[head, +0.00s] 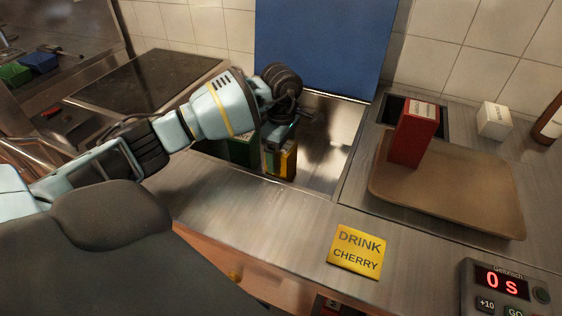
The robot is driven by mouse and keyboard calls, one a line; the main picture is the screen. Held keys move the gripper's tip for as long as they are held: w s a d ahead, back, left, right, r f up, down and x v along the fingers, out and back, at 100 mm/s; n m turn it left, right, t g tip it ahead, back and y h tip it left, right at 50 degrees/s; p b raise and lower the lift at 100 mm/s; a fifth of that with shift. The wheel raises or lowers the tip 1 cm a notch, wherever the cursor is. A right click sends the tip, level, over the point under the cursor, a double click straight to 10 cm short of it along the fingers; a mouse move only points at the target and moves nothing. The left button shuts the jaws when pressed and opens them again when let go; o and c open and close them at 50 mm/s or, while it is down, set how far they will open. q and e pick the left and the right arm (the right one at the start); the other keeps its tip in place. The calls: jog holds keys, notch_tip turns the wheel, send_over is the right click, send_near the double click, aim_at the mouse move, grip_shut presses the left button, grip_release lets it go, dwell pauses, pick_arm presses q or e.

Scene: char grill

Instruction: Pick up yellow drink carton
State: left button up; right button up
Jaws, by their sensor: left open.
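The yellow drink carton (288,164) stands upright in a recessed metal bin (325,150) in the counter. My left gripper (279,137) reaches in from the left and hangs directly over the carton, pointing down. Its fingers are open around or just above the carton's top; the arm hides part of this, so I cannot tell if they touch it. A green carton (242,151) stands just left of the yellow one, partly hidden by my arm. My right gripper is not in view.
A blue lid (325,45) stands up behind the bin. A brown tray (470,200) with a red carton (413,133) is at right. A yellow card reading "DRINK CHERRY" (356,251) lies in front. A timer (503,285) shows 0 s. A white box (494,120) stands at the back right.

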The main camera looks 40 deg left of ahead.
pick_arm(q)
jog(key=shift+f, duration=0.1)
jog(key=c, duration=1.3)
jog(key=shift+o, duration=0.2)
notch_tip(320, 180, up, 10)
jog(key=shift+r, duration=0.1)
